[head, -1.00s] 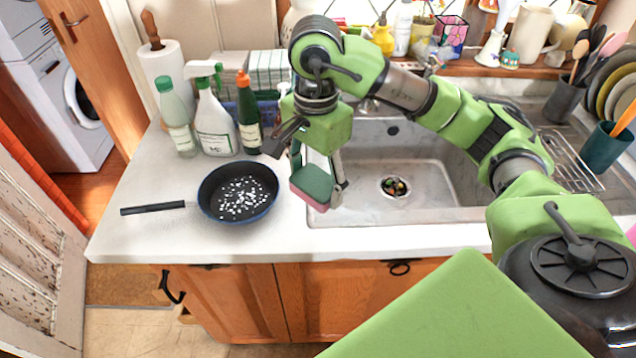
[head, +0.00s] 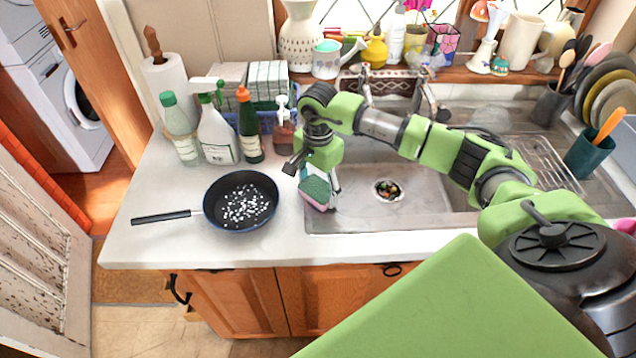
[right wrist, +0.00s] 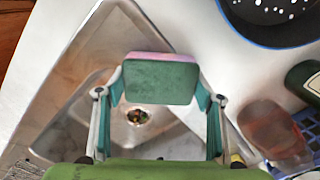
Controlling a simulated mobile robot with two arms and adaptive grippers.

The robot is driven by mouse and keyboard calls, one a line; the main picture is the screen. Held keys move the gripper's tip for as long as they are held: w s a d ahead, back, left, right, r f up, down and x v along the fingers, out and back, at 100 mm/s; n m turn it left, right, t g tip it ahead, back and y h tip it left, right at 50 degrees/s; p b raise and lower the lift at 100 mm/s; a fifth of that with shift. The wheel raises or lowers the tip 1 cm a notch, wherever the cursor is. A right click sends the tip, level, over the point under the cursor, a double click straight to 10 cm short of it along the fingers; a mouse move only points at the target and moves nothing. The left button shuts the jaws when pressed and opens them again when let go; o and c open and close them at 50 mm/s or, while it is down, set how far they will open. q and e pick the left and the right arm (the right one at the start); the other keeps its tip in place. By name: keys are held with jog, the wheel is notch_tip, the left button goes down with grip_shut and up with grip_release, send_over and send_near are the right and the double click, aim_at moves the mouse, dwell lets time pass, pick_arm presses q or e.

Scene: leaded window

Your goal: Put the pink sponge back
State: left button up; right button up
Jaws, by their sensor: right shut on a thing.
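The pink sponge (head: 316,190) has a green scrubbing face and a pink body. My right gripper (head: 319,184) is shut on it and holds it by the left edge of the sink (head: 345,220). In the right wrist view the sponge (right wrist: 160,80) sits between both fingers of the right gripper (right wrist: 160,88), green face toward the camera, with a pink strip along its far edge. Its underside is hidden, and I cannot tell whether it touches anything. My left gripper is not in view.
A black frying pan (head: 240,200) with white bits stands on the counter (head: 150,245), left of the sponge. Spray and soap bottles (head: 217,135), a soap dispenser (head: 284,138) and a blue basket (head: 270,122) stand behind. A faucet (head: 430,103) rises behind the sink. The front left counter is clear.

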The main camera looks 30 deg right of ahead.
aim_at(318, 187)
jog(key=shift+f+b, duration=0.35)
jog(key=shift+b, duration=0.05)
jog(key=o, duration=1)
jog(key=shift+r, duration=0.1)
jog(key=shift+r+p, duration=0.25)
jog(key=shift+p, duration=0.15)
jog(key=shift+r+b, duration=2.2)
jog(key=shift+r, duration=3.75)
